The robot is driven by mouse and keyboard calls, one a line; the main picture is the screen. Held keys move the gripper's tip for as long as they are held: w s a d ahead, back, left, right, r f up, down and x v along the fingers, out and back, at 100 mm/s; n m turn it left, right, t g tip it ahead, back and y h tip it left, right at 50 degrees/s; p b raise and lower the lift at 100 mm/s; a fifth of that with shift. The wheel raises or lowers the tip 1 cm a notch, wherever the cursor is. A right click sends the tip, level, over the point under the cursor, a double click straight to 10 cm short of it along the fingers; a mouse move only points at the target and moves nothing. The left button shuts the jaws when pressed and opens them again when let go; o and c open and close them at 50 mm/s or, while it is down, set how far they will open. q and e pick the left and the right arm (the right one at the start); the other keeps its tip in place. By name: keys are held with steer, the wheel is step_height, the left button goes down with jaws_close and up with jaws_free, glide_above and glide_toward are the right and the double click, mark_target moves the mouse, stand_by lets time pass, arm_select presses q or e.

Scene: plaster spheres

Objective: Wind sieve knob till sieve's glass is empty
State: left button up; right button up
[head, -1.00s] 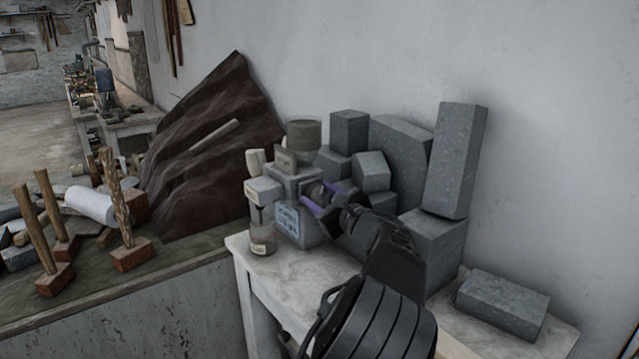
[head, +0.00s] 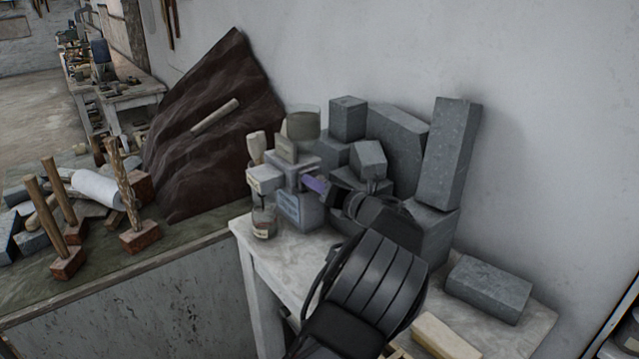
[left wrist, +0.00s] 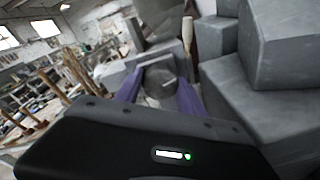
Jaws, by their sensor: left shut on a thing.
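The sieve (head: 297,209) is a grey box with a pale blue label, standing at the left end of a pale table. Its glass (head: 303,124) stands on top; the lower part looks grey-beige and the upper part clear. A small jar (head: 264,222) stands under the box's left arm, with something pale low in it. My left gripper (head: 316,184) has purple fingers at the sieve's right side. In the left wrist view the fingers close around the round grey knob (left wrist: 160,80). The head view hides most of the knob. My right gripper is out of view.
Grey stone blocks (head: 393,145) are piled close behind and right of the sieve. A single block (head: 488,288) lies at the table's right. A dark rock slab (head: 215,125) leans left of the sieve. Wooden mallets (head: 68,262) stand on the left bench.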

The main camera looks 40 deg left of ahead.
arm_select(q)
steer(key=m, duration=0.4)
steer(key=m+g, duration=0.1)
steer(key=m, duration=0.3)
steer(key=shift+w+y, duration=0.2)
steer(key=shift+y, duration=0.1)
steer(key=shift+m, duration=0.4)
steer(key=o, duration=1.4)
steer(key=shift+f, duration=0.1)
steer(key=shift+c, duration=0.2)
steer(key=b+v, duration=0.2)
steer(key=v, duration=0.5)
steer(key=shift+d, duration=0.45)
